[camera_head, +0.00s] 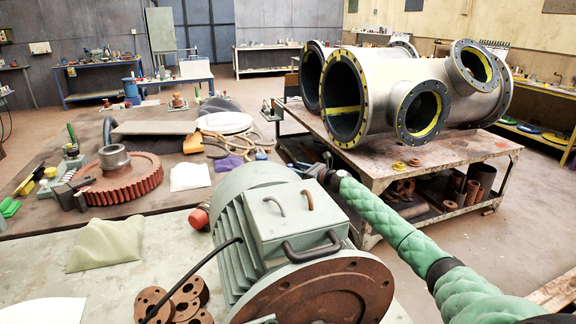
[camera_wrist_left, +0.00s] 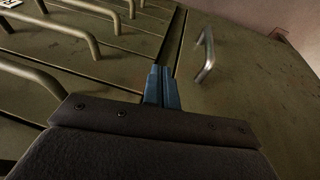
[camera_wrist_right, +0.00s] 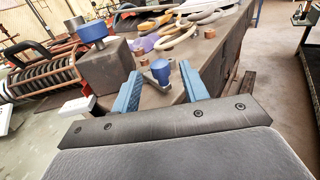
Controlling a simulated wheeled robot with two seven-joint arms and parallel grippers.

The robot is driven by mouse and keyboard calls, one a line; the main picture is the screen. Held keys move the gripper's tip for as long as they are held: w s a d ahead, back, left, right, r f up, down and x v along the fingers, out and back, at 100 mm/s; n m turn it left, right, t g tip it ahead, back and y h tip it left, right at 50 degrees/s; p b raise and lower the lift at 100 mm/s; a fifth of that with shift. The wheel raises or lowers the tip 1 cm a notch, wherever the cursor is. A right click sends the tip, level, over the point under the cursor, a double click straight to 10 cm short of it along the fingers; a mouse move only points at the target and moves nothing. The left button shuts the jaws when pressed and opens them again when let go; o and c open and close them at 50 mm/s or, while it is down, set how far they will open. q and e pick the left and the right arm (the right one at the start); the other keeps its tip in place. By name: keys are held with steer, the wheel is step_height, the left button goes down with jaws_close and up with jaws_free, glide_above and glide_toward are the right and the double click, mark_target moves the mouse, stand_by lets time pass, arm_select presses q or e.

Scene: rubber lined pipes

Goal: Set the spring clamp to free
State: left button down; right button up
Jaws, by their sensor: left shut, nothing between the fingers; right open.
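No part in view can be surely named as the spring clamp. In the right wrist view a small blue-capped knob (camera_wrist_right: 160,68) with a grey lever or bracket stands at the table corner, in line with the gap between my right fingers. I cannot tell whether it belongs to the clamp or whether the fingers touch it. My right gripper (camera_wrist_right: 161,88) is open, one blue finger on each side of that knob. In the head view the right gripper (camera_head: 301,168) is beside the work table's right edge, small and unclear. My left gripper (camera_wrist_left: 162,86) is shut and empty above a green surface with metal handles.
A green motor (camera_head: 270,225) fills the front of the head view. A red gear (camera_head: 118,184) lies on the work table (camera_head: 160,145). Large flanged pipes (camera_head: 375,95) rest on a cart to the right. A dark block with a blue knob (camera_wrist_right: 90,30) is left of my right gripper.

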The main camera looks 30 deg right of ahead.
steer(key=shift+p+x, duration=0.45)
steer(key=shift+x, duration=1.65)
jaws_close()
